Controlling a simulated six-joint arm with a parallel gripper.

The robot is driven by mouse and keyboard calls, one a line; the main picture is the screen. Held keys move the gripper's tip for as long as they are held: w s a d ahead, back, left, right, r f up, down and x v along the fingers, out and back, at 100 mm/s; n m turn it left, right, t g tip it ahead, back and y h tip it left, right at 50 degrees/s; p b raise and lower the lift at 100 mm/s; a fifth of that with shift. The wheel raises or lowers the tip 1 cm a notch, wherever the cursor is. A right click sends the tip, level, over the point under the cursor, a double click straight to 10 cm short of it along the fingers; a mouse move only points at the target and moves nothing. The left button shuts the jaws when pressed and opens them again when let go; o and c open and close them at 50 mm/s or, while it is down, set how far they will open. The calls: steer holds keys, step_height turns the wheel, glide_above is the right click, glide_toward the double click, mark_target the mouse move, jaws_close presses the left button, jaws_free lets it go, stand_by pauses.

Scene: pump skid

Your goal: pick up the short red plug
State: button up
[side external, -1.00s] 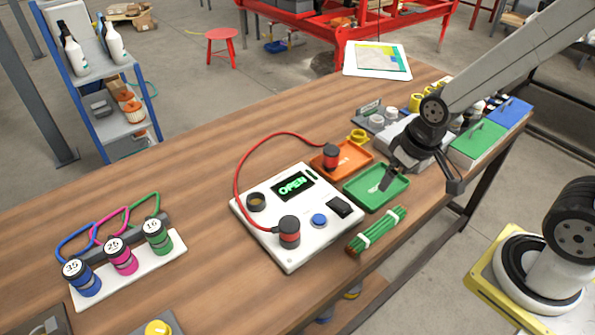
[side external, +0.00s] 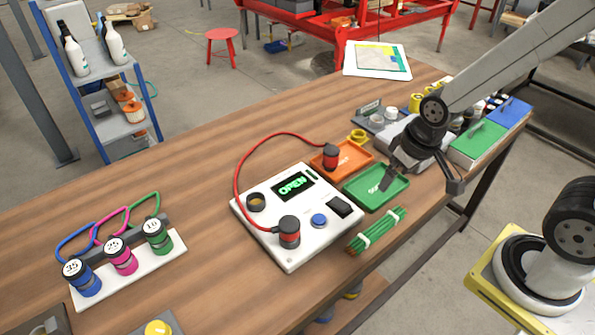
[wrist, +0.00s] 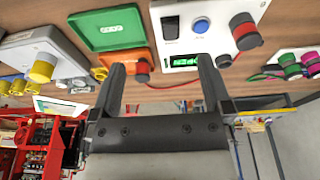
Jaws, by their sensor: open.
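Two red plugs with dark caps are joined by a red cable. One red plug (side external: 331,158) stands on the orange tray (side external: 357,152); it also shows in the wrist view (wrist: 142,72). The other red plug (side external: 290,236) stands at the front of the white test box (side external: 285,258) and looks larger in the wrist view (wrist: 246,34). I cannot tell from their length which is the short one. My gripper (side external: 421,184) is open and empty above the green tray (side external: 364,203), right of both plugs. Its two fingers (wrist: 161,66) show apart in the wrist view.
The test box display (side external: 293,186) reads OPEN. A tied green bundle (side external: 376,230) lies in front of the green tray. A white rack (side external: 130,270) holds blue, pink and green plugs at left. A yellow ring (side external: 357,136) sits behind the orange tray. The table's left middle is clear.

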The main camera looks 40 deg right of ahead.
stand_by(0.3)
steer(key=n+g, duration=0.3)
steer(key=n, duration=1.7)
glide_above(289, 223)
step_height(289, 223, down, 7)
steer(key=shift+w+r, duration=0.1)
steer(key=shift+f, duration=1.35)
steer(key=shift+f, duration=2.6)
